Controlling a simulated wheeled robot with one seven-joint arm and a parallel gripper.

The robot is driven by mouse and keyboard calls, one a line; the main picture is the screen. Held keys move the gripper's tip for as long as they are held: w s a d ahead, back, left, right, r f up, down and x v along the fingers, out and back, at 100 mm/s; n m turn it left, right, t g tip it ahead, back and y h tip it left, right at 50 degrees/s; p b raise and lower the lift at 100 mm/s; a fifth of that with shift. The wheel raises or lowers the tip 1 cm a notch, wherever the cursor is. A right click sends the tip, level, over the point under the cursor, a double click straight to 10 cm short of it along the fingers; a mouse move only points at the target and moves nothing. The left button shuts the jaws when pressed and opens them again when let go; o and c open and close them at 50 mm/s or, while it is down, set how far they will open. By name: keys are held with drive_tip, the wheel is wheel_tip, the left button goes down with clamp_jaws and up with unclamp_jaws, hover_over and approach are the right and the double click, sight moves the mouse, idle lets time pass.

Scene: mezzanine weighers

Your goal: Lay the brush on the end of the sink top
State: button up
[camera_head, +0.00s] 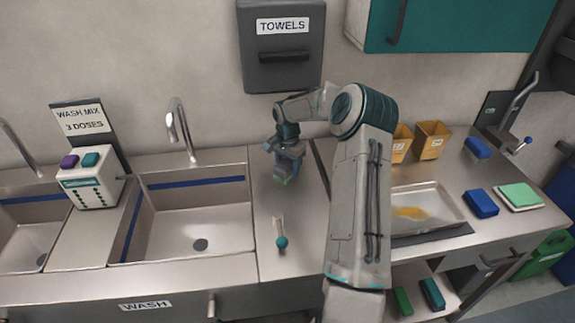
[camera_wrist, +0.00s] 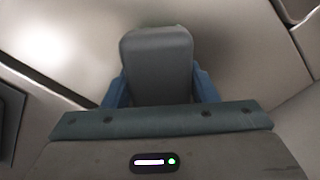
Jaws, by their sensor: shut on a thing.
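My gripper (camera_head: 285,163) is over the end of the sink top (camera_head: 262,205), the bare steel strip to the right of the basin. In the wrist view my blue fingers are on both sides of a grey, round-cornered block (camera_wrist: 157,62), and they are shut on it. I take this block to be the brush; its bristles do not show in the wrist view. In the head view it is mostly hidden by my gripper, with a small green part (camera_head: 284,180) low down, close to the steel. I cannot tell whether it touches the steel.
A lever with a teal knob (camera_head: 282,242) stands on the strip's front part. The sink basin (camera_head: 200,225) and its tap (camera_head: 180,130) are to the left. A steel tray (camera_head: 455,207) and yellow bins (camera_head: 432,138) are right of my arm. A towel box (camera_head: 283,65) hangs behind.

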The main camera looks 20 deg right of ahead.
drive_tip(key=o, duration=0.9)
drive_tip(key=shift+o, duration=0.2)
